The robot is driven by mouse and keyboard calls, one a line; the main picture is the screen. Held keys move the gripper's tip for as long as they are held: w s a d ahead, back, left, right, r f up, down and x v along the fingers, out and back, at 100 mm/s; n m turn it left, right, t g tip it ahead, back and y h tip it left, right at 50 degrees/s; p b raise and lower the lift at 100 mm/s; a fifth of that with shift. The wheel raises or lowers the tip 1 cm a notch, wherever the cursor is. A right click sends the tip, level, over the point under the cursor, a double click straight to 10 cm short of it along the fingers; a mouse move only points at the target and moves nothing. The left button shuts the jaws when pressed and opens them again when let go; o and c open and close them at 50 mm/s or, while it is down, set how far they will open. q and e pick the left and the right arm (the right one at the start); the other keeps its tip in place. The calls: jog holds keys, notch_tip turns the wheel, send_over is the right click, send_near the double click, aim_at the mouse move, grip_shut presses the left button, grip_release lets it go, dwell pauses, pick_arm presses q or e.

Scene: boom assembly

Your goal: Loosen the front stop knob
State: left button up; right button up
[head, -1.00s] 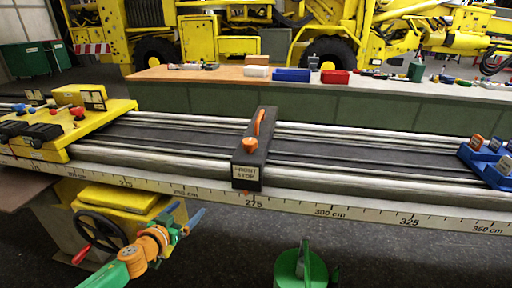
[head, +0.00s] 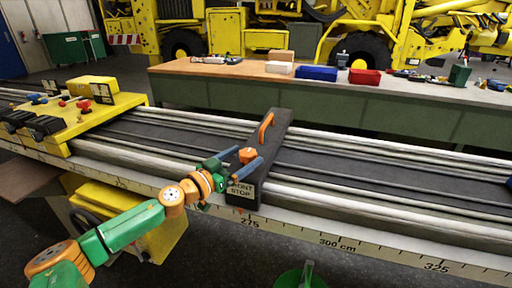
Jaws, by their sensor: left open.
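The front stop (head: 269,132) is a dark block lying across the rails, with an orange handle (head: 266,128) on its far part and a label on its near face. Its orange stop knob (head: 248,155) sits on top near the front end. My left gripper (head: 250,156), with blue fingers, is open at the knob, one finger on the far left side and one on the near right side. I cannot tell whether the fingers touch the knob. My right gripper is not in view.
The rails (head: 350,205) run left to right, with a centimetre scale (head: 340,243) along the front edge. A yellow carriage (head: 95,118) with knobs stands on the left. A workbench (head: 400,105) with bins and tools is behind, and yellow machinery beyond.

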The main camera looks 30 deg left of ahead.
aim_at(254, 150)
pick_arm(q)
jog(key=w, duration=0.2)
jog(key=w+p, duration=0.1)
jog(key=w, duration=0.1)
jog(key=shift+d, duration=0.3)
jog(key=shift+w+d+f, duration=0.15)
jog(key=shift+w, duration=0.55)
